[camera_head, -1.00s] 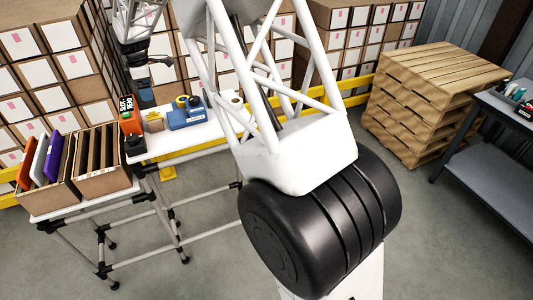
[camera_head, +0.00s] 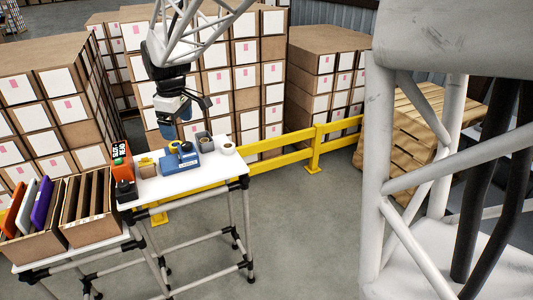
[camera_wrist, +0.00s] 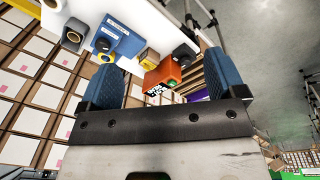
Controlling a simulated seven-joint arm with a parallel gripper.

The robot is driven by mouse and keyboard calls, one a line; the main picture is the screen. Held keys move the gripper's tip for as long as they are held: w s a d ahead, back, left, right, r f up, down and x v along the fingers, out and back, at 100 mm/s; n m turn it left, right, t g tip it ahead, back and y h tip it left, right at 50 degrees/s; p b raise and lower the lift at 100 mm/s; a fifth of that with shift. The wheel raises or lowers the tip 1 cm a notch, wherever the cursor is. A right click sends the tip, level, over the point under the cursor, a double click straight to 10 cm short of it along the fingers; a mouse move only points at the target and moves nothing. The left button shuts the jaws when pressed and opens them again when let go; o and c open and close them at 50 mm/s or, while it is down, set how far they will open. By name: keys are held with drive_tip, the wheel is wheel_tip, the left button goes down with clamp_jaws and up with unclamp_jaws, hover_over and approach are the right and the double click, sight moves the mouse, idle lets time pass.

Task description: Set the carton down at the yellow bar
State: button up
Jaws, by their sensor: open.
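My gripper (camera_head: 176,120) hangs over the white table at the left, its blue fingers pointing down. In the wrist view its two blue fingers (camera_wrist: 160,75) stand wide apart with nothing held. Two open-topped brown cartons stand at the lower left: one (camera_head: 35,248) with orange, white and purple slabs, the other (camera_head: 95,232) with brown dividers. Many closed cartons with white labels stand in stacks behind (camera_head: 60,100). I cannot tell which carton is meant. The yellow bar (camera_head: 270,160) is a low rail running behind the table to the pallets.
Wooden pallets (camera_head: 385,135) stand at the right, partly behind my arm. The grey floor (camera_head: 300,240) at centre is clear.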

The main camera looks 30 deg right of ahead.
drive_tip(key=s+d+f+m, duration=0.1)
drive_tip(key=s+d+m, duration=0.2)
drive_tip(key=s, duration=0.9)
drive_tip(key=s+d+f+m+t, duration=0.1)
drive_tip(key=s+d+m, duration=0.2)
drive_tip(key=s, duration=0.8)
drive_tip(key=s+d+f+m, duration=0.1)
drive_tip(key=s+d+m, duration=0.2)
drive_tip(key=s, duration=0.9)
drive_tip(key=shift+s+m, duration=0.35)
drive_tip(key=shift+m, duration=0.45)
drive_tip(key=shift+d, duration=0.1)
